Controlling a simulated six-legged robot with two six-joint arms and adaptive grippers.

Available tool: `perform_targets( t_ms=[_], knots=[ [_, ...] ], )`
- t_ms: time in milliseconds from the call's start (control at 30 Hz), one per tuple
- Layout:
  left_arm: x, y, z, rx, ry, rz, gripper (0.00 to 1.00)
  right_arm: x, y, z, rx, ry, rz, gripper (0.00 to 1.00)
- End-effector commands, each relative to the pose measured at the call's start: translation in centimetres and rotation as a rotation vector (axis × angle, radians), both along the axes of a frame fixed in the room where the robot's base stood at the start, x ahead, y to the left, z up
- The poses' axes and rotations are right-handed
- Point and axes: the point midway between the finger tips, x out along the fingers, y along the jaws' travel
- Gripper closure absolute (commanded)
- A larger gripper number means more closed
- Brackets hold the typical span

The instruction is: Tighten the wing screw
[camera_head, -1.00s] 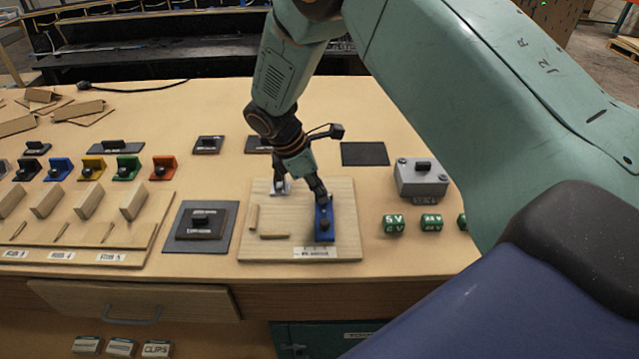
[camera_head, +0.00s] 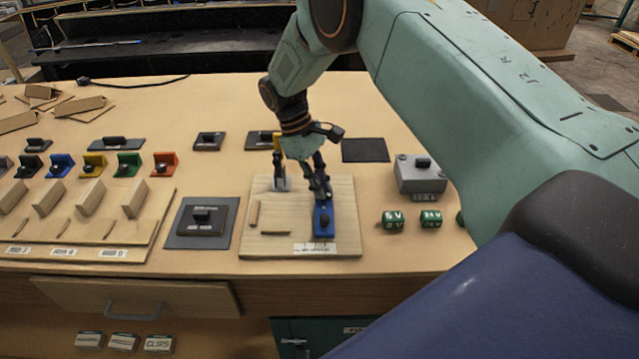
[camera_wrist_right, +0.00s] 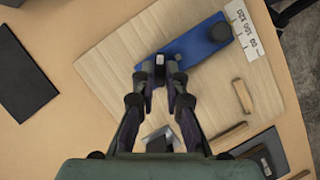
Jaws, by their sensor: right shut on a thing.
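A blue block (camera_head: 323,224) with a dark round knob lies on a square wooden board (camera_head: 270,246). In the wrist view the blue block (camera_wrist_right: 197,46) runs slantwise to the white label strip. My right gripper (camera_head: 322,188) points down at the block's far end. In the wrist view its fingertips (camera_wrist_right: 160,72) are closed in around the small dark wing screw (camera_wrist_right: 160,63) at that end. The fingers hide much of the screw, so its turn and seating cannot be told. My left gripper is out of view.
A grey bracket (camera_head: 281,182) stands on the board just left of the gripper. Two wooden sticks lie on the board's left part. A grey box (camera_head: 421,175) and green cubes (camera_head: 392,221) sit to the right. A black plate (camera_head: 207,221) lies to the left.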

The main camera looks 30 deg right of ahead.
Motion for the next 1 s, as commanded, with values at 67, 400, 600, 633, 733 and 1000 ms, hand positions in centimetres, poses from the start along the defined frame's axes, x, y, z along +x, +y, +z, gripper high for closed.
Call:
perform_targets(
  t_ms=[67,400,600,633,733,1000],
  knots=[
    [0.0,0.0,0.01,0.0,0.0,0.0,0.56,0.31,-0.15,0.37,-0.003,-0.008,-0.025,1.0],
    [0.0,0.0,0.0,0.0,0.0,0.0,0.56,0.35,-0.19,0.44,-0.003,-0.009,-0.071,1.0],
    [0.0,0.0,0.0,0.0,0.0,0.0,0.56,0.38,-0.2,0.47,-0.003,-0.01,-0.071,1.0],
    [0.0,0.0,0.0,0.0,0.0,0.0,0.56,0.38,-0.2,0.47,-0.003,-0.01,-0.071,1.0],
    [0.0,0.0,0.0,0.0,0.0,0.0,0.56,0.4,-0.2,0.49,-0.003,-0.01,-0.071,0.87],
    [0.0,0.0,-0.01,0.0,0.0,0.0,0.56,0.23,-0.15,0.26,-0.001,-0.006,-0.071,0.65]
  ],
)
